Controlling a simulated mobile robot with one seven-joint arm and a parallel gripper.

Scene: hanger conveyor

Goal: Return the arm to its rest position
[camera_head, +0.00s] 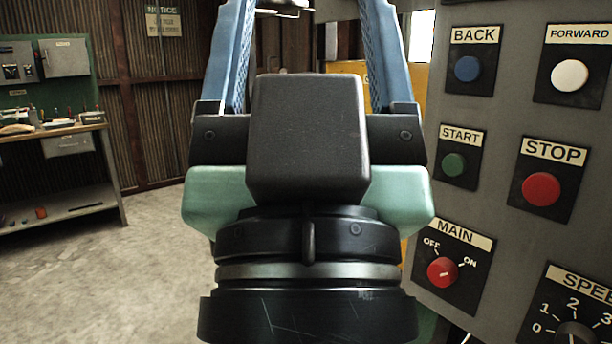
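My gripper (307,40) fills the middle of the view, seen from behind, pointing away from me. Its two blue fingers stand wide apart, with an empty gap visible between them. The fingertips run up to the top edge of the picture, so their very ends are cut off. The dark wrist and green gripper body hide what is straight ahead and below. The gripper is to the left of the control panel (509,120), with a narrow gap showing between the right finger and the panel higher up.
The panel carries back (467,69), forward (569,75), start (453,164) and stop (541,188) buttons, a red main knob (442,272) and a speed dial (575,333). A workbench (60,129) with tools stands far left. Open concrete floor (130,270) lies left.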

